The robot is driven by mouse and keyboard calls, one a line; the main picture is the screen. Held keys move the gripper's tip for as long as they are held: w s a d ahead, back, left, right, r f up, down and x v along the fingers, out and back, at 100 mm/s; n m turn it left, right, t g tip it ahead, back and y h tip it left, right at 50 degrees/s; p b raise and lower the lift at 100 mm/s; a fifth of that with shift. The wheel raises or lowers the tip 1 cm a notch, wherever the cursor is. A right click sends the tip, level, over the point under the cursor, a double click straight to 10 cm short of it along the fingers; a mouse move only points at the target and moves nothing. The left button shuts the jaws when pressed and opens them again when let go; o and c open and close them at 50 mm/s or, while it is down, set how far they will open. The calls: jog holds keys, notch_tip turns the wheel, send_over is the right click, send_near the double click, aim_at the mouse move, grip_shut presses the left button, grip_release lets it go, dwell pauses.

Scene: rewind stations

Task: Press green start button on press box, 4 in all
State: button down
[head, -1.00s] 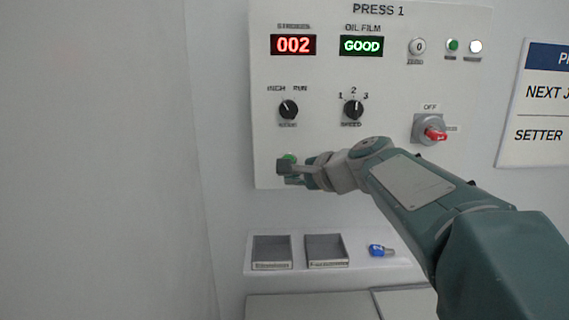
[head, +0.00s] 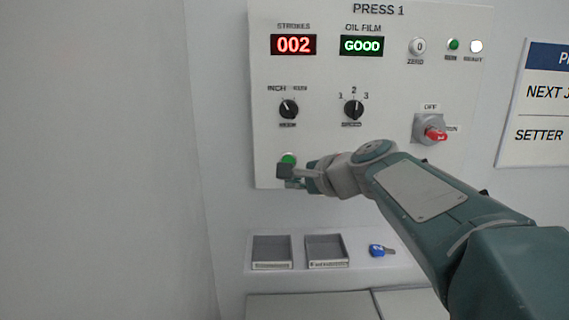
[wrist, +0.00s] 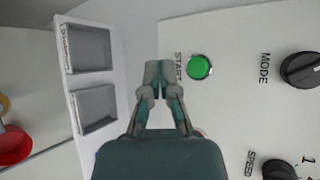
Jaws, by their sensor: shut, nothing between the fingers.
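The press box (head: 400,80) is a pale panel on the wall, titled PRESS 1. Its red strokes display (head: 293,45) reads 002. The green start button (head: 288,159) is near the panel's lower left and shows just above my gripper (head: 290,176). In the wrist view the green button (wrist: 199,67) is fully visible beside the START label, to the right of the fingertips. My gripper (wrist: 158,68) is shut and empty, its tips beside the button and not covering it.
The mode knob (head: 288,109), speed knob (head: 353,110) and red rotary switch (head: 434,134) sit above my arm. A shelf (head: 375,268) below holds two grey trays (head: 272,250) and a blue key tag (head: 377,250). A red round knob (wrist: 14,146) shows at the wrist view's left.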

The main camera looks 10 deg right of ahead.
jog(key=shift+s+a, duration=0.15)
jog(key=shift+s, duration=0.4)
jog(key=shift+s+a, duration=0.15)
jog(key=shift+s, duration=0.35)
jog(key=w+d, duration=0.1)
jog(key=w, duration=0.7)
jog(key=shift+w+d, duration=0.35)
jog(key=shift+d, duration=0.05)
jog(key=shift+w, duration=0.1)
dwell(0.5)
jog(key=shift+w+d, duration=0.1)
jog(key=shift+w, duration=0.15)
jog(key=shift+w+d, duration=0.1)
jog(key=shift+w, duration=0.3)
dwell(0.7)
jog(key=shift+s, duration=0.8)
